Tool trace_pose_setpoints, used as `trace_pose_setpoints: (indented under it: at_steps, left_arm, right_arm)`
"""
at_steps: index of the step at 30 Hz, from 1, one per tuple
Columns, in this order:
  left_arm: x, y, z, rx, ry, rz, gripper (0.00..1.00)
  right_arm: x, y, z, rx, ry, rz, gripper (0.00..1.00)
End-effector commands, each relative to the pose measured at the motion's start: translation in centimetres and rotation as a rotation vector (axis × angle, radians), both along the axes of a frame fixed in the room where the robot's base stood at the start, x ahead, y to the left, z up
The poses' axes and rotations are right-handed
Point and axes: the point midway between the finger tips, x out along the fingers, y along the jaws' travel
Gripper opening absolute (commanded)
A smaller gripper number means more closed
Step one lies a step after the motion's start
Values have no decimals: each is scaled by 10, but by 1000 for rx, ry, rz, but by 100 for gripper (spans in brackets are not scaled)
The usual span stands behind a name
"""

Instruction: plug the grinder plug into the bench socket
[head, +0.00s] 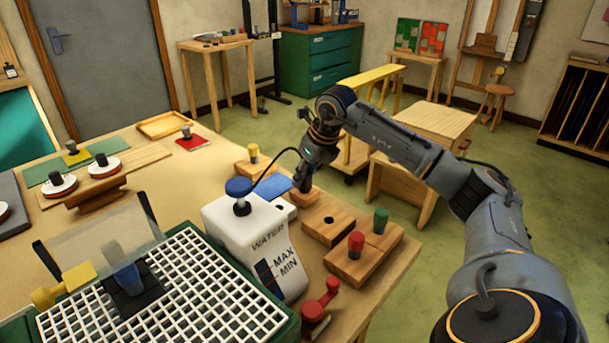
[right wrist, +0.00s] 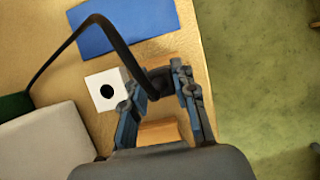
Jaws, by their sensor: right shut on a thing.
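My right gripper (head: 305,186) is shut on the black grinder plug, which shows between its fingers in the right wrist view (right wrist: 157,82). A black cord (right wrist: 75,48) arcs from the plug to the grinder side. A white square block with a round black hole (right wrist: 107,90), which looks like the bench socket, sits on the bench to the left of the fingers in the wrist view. The plug is apart from that hole. In the head view the plug is mostly hidden by the gripper. My left gripper is not in view.
The grinder's white water tank (head: 238,228) and white grid (head: 200,290) stand left of my gripper. A blue sheet (head: 272,187) lies close by. Wooden blocks with knobs (head: 352,262) stand toward the bench's right edge. Green floor lies beyond.

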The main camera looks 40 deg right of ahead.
Motion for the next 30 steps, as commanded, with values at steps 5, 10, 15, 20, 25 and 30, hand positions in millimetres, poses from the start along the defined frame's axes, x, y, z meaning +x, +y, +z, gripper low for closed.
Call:
trace_pose_setpoints:
  at_steps: [5,10,15,20,25,30]
  left_arm:
    - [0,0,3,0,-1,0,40]
    - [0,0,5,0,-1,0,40]
    - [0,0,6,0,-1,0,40]
    - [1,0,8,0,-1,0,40]
    - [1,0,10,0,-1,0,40]
    - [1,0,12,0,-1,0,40]
  right_arm:
    - [0,0,3,0,0,0,0]
    - [0,0,5,0,0,0,0]
    - [0,0,7,0,0,0,0]
    - [0,0,9,0,0,0,0]
    - [0,0,11,0,0,0,0]
    - [0,0,13,0,0,0,0]
